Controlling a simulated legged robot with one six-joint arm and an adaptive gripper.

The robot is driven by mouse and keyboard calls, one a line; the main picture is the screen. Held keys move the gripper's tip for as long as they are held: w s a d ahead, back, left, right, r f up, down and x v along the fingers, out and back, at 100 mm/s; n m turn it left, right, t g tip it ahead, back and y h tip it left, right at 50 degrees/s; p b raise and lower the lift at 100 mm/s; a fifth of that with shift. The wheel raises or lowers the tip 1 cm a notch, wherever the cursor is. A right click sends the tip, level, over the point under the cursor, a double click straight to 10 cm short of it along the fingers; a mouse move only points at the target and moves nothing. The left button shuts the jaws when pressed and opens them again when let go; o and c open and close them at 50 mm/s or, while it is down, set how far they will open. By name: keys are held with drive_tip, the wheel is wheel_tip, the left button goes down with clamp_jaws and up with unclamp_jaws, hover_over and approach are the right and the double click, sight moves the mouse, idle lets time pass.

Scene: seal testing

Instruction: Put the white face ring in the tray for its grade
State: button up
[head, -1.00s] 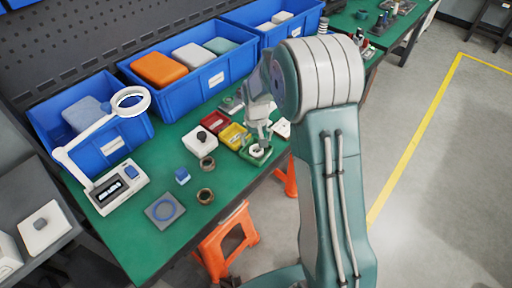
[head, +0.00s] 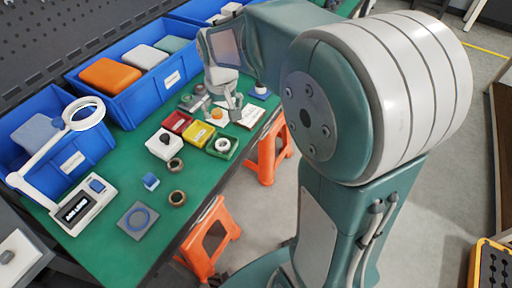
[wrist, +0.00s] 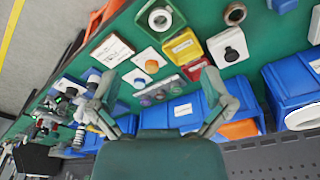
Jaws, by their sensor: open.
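The white face ring (head: 222,144) lies inside the small green tray (head: 234,152), at the near end of a row of three. The ring (wrist: 160,18) and green tray (wrist: 178,16) also show at the top of the wrist view. The yellow tray (head: 190,138) and red tray (head: 170,127) sit beside it; no ring is visible in them. My gripper (head: 232,112) is open and empty, behind the trays and apart from the ring. Its spread fingers (wrist: 158,88) frame the lower middle of the wrist view.
A lamp and display unit (head: 80,207) stand left. Blue bins (head: 140,108) line the back.

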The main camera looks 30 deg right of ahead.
drive_tip(key=s+r+t, duration=0.2)
drive_tip(key=s+r, duration=0.1)
drive_tip(key=s, duration=0.7)
drive_tip(key=s+r+t, duration=0.2)
drive_tip(key=s+r, duration=0.1)
drive_tip(key=s, duration=0.7)
drive_tip(key=shift+s+r, duration=0.15)
drive_tip(key=shift+r, duration=0.15)
drive_tip(key=shift+a, duration=0.1)
